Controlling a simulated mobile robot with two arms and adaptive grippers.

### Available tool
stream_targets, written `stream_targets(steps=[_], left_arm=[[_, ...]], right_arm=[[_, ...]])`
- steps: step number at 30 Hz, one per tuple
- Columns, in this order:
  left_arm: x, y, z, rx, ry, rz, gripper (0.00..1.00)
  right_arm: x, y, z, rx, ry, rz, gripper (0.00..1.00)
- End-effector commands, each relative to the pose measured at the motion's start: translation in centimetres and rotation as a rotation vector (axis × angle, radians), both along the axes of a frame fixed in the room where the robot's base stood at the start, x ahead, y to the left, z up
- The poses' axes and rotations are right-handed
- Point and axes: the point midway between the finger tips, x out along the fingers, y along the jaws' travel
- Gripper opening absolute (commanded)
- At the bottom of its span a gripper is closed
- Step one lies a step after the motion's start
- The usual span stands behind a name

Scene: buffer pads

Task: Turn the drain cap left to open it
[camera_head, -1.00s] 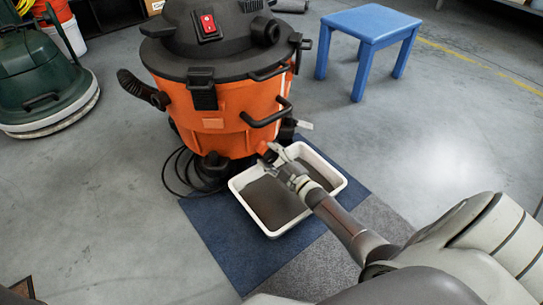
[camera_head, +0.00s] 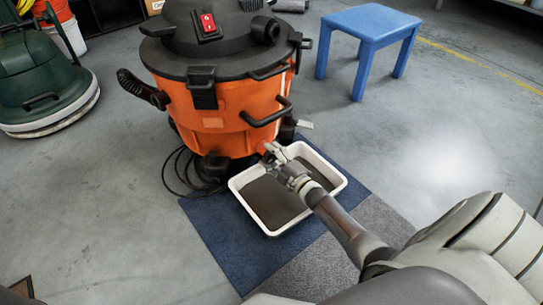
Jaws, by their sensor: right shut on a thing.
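An orange wet vacuum (camera_head: 215,131) with a black lid and a red switch stands at the top middle. A white tray (camera_head: 240,205) with dark brown contents lies below its lower right side. My right gripper (camera_head: 270,152) reaches over the tray to the vacuum's lower right side, where the drain cap would be. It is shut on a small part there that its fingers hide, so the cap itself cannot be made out. My left gripper is not in view.
The tray lies on a blue and grey mat (camera_head: 225,248). A blue stool (camera_head: 372,25) stands at the back right, and a green floor machine (camera_head: 40,85) at the left. A black cable (camera_head: 176,178) lies left of the tray.

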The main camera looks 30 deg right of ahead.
Motion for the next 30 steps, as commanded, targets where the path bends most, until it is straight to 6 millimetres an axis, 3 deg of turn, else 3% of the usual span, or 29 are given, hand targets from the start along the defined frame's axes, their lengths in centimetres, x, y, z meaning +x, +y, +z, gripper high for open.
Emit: stream_targets(steps=[2,3,8,20,30], left_arm=[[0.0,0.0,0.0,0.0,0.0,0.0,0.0],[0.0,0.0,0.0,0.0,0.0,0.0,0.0],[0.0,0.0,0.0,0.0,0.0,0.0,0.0],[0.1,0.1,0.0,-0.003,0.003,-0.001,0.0],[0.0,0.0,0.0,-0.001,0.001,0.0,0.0]], right_arm=[[-0.1,0.1,-0.1,0.001,0.002,0.001,0.26],[-0.1,0.1,-0.1,0.001,0.002,0.001,0.54],[0.0,0.1,-0.1,0.002,0.002,0.001,0.72],[-0.5,0.0,-0.1,0.002,0.001,0.0,0.72],[-5.0,-0.4,-0.1,0.002,0.003,0.0,0.72]])
